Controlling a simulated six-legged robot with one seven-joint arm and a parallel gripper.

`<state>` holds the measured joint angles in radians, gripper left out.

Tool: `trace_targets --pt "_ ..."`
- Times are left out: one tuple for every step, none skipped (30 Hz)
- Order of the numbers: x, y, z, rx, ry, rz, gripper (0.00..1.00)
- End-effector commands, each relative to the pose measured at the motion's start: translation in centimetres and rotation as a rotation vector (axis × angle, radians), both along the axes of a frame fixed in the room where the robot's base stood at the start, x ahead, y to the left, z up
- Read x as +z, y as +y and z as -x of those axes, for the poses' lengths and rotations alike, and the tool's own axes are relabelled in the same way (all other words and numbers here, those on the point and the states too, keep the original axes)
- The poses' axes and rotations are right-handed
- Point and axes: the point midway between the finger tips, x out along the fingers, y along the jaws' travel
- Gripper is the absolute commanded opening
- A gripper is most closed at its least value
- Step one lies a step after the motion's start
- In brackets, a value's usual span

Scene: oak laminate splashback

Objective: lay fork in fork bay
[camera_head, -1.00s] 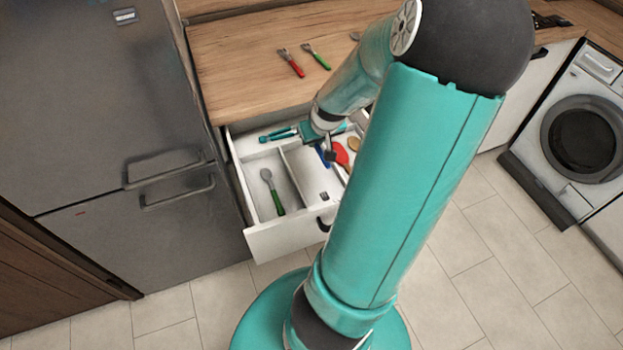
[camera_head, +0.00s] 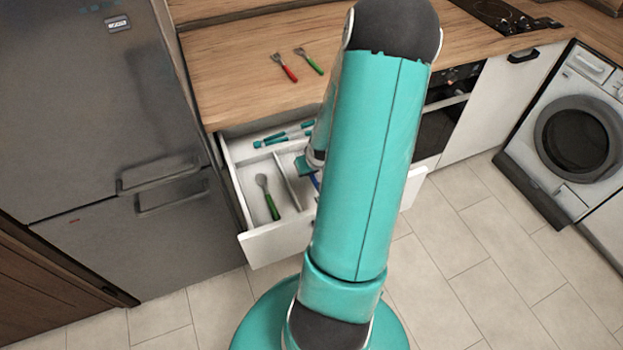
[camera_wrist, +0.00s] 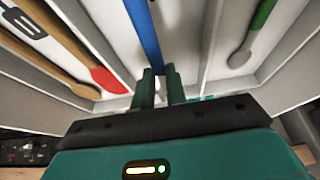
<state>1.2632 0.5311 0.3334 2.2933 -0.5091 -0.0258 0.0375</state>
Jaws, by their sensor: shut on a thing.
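My gripper (camera_wrist: 161,78) is shut on a blue-handled utensil (camera_wrist: 143,35), which I take to be the fork. Its handle runs away from the fingers over the middle bay; its head is hidden. I cannot tell if it touches the bay floor. In the head view a bit of the blue handle (camera_head: 315,182) shows beside my arm, which hides the fingers. The open drawer (camera_head: 270,247) has white dividers. A green-handled spoon (camera_head: 264,185) lies in the left bay and also shows in the wrist view (camera_wrist: 240,57).
Teal-handled utensils (camera_head: 285,138) lie in the drawer's back bay. Wooden utensils and a red-headed one (camera_wrist: 108,80) lie in the bay beside the middle one. A red-handled utensil (camera_head: 288,72) and a green-handled one (camera_head: 313,65) lie on the counter. The fridge (camera_head: 80,110) stands left.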

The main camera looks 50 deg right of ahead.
Motion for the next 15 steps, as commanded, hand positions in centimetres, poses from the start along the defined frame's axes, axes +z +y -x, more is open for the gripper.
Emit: trace_targets --pt "-0.4 0.0 0.0 0.0 0.0 -0.001 0.0" --pt "-0.6 0.0 0.0 0.0 0.0 -0.001 0.0" --pt "-0.9 0.1 -0.1 0.002 0.0 -0.002 0.0" --pt "-1.3 0.1 0.0 0.001 0.001 -0.001 0.0" --pt "-1.7 0.1 0.0 0.003 0.002 -0.002 0.0" --pt "-2.3 0.1 0.0 0.003 0.003 -0.001 0.0" --pt "-2.8 0.1 0.0 0.003 0.003 -0.003 0.0" --pt "-3.3 0.1 0.0 0.002 0.002 -0.003 0.0" --pt "-3.8 0.1 0.0 0.002 0.002 -0.003 0.0" --pt "-4.1 0.1 0.0 0.001 0.001 -0.001 0.0" --pt "-4.3 0.0 0.0 0.001 0.001 0.0 0.0" --pt "-4.4 0.0 0.0 0.001 0.001 0.001 0.0" --pt "-4.5 0.0 0.0 0.0 0.0 0.001 0.0" --pt "-4.5 -0.1 0.0 0.0 0.0 0.001 0.0" --pt "-4.4 -0.1 0.0 -0.001 0.0 0.002 0.0"
